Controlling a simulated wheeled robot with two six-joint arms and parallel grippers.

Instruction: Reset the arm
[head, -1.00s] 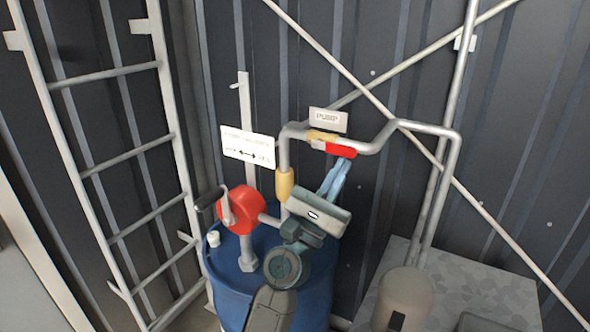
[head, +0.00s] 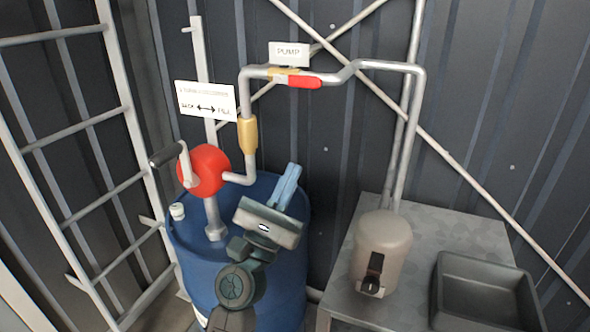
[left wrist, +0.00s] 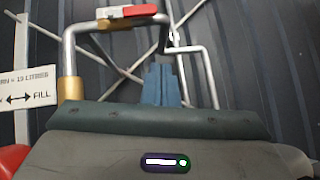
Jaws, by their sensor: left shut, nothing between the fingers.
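My left gripper (head: 289,178) is shut and empty, its blue fingers pointing up and to the right above the blue drum (head: 190,262). In the left wrist view its fingers (left wrist: 161,82) are together below the pipe. The pipe (head: 384,65) runs over from the drum side, with a red valve handle (head: 305,82) lying along it; the handle also shows in the left wrist view (left wrist: 140,11). The gripper is below the handle and apart from it. A red hand pump (head: 208,172) with a crank sits on the drum. My right gripper is not in view.
A grey metal table (head: 440,235) stands at the right. It carries a grey-brown container (head: 382,245) under the pipe and a black tray (head: 482,295). A ladder (head: 110,190) is at the left. A PUMP sign (head: 289,53) and an arrow sign (head: 206,101) are above the drum.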

